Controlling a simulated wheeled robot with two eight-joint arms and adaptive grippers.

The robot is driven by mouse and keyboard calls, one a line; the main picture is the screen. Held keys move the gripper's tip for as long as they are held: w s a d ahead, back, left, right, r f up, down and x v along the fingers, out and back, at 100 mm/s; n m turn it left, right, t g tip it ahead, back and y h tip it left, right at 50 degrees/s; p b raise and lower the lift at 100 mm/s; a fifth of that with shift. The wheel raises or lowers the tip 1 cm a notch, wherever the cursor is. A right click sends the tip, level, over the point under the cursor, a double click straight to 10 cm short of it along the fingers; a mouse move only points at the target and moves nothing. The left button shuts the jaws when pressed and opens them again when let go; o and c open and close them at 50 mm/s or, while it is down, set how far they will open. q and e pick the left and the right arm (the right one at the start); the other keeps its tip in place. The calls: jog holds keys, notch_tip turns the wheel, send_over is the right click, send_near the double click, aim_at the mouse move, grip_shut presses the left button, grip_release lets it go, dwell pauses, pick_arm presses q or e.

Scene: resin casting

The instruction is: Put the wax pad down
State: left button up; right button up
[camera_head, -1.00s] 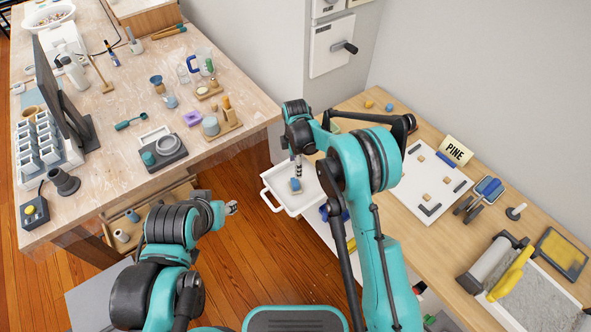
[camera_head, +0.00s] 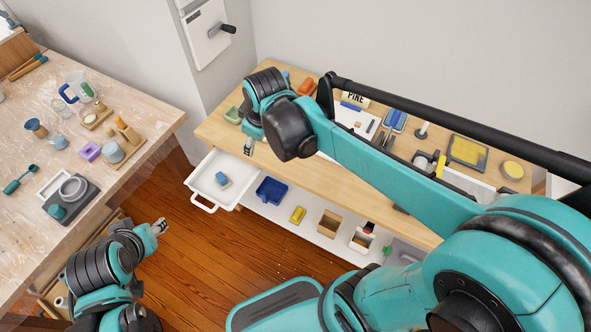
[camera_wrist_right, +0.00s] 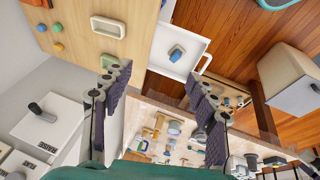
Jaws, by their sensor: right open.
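A small blue-topped piece on a pale base, which seems to be the wax pad (camera_head: 221,180), lies on the floor of an open white drawer (camera_head: 202,165). It also shows in the right wrist view (camera_wrist_right: 177,53), with nothing touching it. My right gripper (camera_head: 248,148) is above and to the right of the drawer, clear of the pad. In the right wrist view its two fingers (camera_wrist_right: 158,82) are wide apart with nothing between them. My left gripper (camera_head: 160,226) hangs over the floor beside the left table, and its jaws are too small to read.
The wooden bench (camera_head: 300,165) stands above the drawer. A lower white shelf holds a blue bin (camera_head: 271,190), a yellow piece (camera_head: 298,214) and wooden boxes (camera_head: 329,223). The left table (camera_head: 100,130) carries several tools. Wooden floor lies open between them.

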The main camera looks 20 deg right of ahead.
jog(key=s+d+m+t, duration=0.1)
jog(key=s+d+m, duration=0.1)
jog(key=s+m, duration=0.2)
jog(key=s+d+f+m+t, duration=0.1)
jog(key=s+d+m, duration=0.2)
jog(key=s, duration=0.6)
jog(key=shift+m+t, duration=0.4)
jog(key=shift+m, duration=0.1)
jog(key=shift+f, duration=0.1)
